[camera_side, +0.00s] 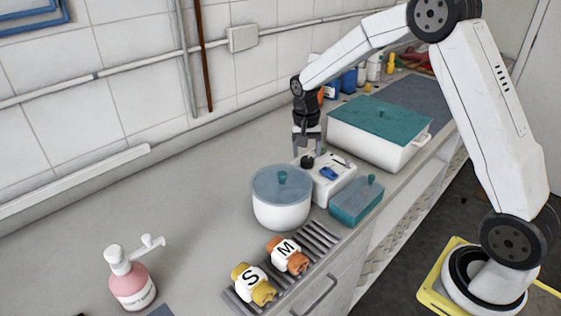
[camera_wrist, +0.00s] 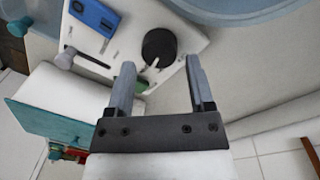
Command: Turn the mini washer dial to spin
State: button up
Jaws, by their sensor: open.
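The mini washer is a white box (camera_side: 335,184) on the counter, behind the round lidded tub. Its black dial (camera_side: 307,161) sits on the top panel and also shows in the wrist view (camera_wrist: 159,46), with a white pointer mark toward my gripper. A blue part (camera_wrist: 95,15) and a small grey knob (camera_wrist: 65,57) are on the same panel. A green patch shows beside the dial, partly behind a finger. My gripper (camera_side: 307,152) is open and points down over the dial. In the wrist view my fingertips (camera_wrist: 160,62) are either side of the dial's near edge; I cannot tell whether they touch it.
A round white tub with a blue lid (camera_side: 281,205) stands close in front of the washer. A teal box (camera_side: 356,202) is to its right. A large white bin with a teal lid (camera_side: 375,150) is behind. The counter at left is mostly clear, with a pink soap bottle (camera_side: 132,287).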

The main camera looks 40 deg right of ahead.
aim_at(305, 159)
jog(key=shift+w+a+r, duration=0.1)
jog(key=shift+w+r, duration=0.05)
jog(key=shift+r, duration=2.65)
jog(key=s+a+f+n+t, duration=0.1)
jog(key=s+a+n, duration=0.3)
jog(key=s, duration=0.5)
jog(key=s+a+f+n+t, duration=0.2)
jog(key=s+a+f+n, duration=0.2)
jog(key=s, duration=0.6)
jog(key=shift+a+n+y, duration=0.2)
jog(key=shift+n+y, duration=0.1)
jog(key=shift+n, duration=0.4)
jog(key=shift+f, duration=0.1)
